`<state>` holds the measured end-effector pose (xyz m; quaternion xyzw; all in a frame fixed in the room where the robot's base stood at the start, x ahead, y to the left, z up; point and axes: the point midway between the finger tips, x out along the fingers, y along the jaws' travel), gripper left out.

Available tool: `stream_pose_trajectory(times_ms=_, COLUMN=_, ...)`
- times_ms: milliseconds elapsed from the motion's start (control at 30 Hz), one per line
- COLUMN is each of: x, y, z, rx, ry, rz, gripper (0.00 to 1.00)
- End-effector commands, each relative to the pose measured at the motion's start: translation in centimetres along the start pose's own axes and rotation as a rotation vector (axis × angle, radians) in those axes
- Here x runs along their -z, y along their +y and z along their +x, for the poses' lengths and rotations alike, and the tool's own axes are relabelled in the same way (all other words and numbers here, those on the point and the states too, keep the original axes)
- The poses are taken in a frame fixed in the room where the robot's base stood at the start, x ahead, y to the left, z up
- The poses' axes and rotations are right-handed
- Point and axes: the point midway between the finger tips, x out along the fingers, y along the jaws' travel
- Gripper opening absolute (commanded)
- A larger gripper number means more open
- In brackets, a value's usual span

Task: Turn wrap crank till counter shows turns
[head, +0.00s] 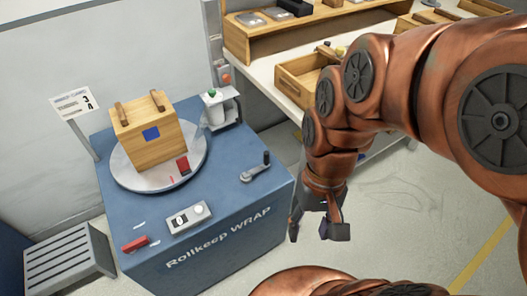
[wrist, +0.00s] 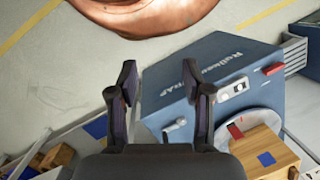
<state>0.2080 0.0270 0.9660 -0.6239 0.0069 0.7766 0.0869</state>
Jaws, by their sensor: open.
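The blue wrap machine (head: 230,240), lettered "Rollkeep WRAP", stands left of my gripper. Its crank (head: 256,168), a grey arm with a dark upright knob, is on the top at the right. The crank also shows between the fingers in the wrist view (wrist: 175,127). A counter panel (head: 189,217) with a small window and pale round button sits near the front edge; its digit is too small to read surely. A card (head: 76,102) on a post seems to show 3 and 4. My gripper (head: 318,229) is open and empty, right of the machine and apart from the crank.
A wooden box (head: 155,145) with two handles stands on the round turntable (head: 128,172) beside a red block (head: 183,163). A film roll (head: 220,105) stands behind the crank. A red switch (head: 135,244) is at the front left. A workbench (head: 290,75) with trays stands behind.

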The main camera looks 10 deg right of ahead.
Motion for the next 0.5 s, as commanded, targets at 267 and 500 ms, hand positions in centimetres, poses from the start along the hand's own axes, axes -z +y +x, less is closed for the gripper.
stream_pose_trajectory(times_ms=267, x=6.5, y=-5.0, z=6.9, rx=0.287, ry=-0.152, rz=0.29, gripper=0.49)
stream_pose_trajectory(times_ms=500, x=13.5, y=-7.7, z=10.0, rx=0.547, ry=-0.297, rz=0.548, gripper=0.49)
